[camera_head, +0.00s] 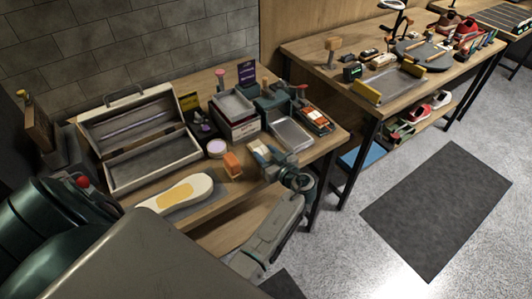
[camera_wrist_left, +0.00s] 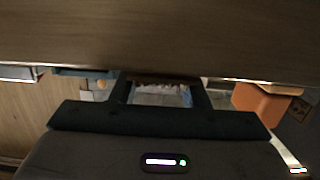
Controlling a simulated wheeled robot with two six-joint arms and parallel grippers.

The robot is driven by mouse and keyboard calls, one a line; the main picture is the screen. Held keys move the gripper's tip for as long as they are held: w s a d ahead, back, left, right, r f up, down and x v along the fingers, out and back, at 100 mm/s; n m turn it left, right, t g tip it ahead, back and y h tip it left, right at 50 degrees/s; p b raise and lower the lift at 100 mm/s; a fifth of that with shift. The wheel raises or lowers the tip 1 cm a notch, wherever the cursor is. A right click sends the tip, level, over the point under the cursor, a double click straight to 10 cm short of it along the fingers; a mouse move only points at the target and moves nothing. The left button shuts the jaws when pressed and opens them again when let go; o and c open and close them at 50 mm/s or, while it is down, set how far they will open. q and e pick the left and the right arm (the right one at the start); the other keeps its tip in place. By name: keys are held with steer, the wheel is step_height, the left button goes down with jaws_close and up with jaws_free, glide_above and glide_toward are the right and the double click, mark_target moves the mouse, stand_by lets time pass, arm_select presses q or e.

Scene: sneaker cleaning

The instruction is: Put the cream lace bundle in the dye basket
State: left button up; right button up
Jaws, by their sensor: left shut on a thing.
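My left gripper (camera_head: 268,155) is over the front right of the near table, between an orange block and a metal tray. It is shut on a small pale thing (camera_wrist_left: 160,90), which looks like the cream lace bundle. The fingers hide most of it, and the wrist view is dark. My right gripper is out of view.
The orange block (camera_head: 232,164) stands left of the gripper; the metal tray (camera_head: 292,134) lies right. A large open toolbox (camera_head: 152,172) fills the table's left. A cream insole shape (camera_head: 182,193) lies at the front. A round pink-lidded jar (camera_head: 216,148) is near the middle.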

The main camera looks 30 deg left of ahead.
arm_select(q)
steer(key=shift+f, duration=0.35)
steer(key=o, duration=1)
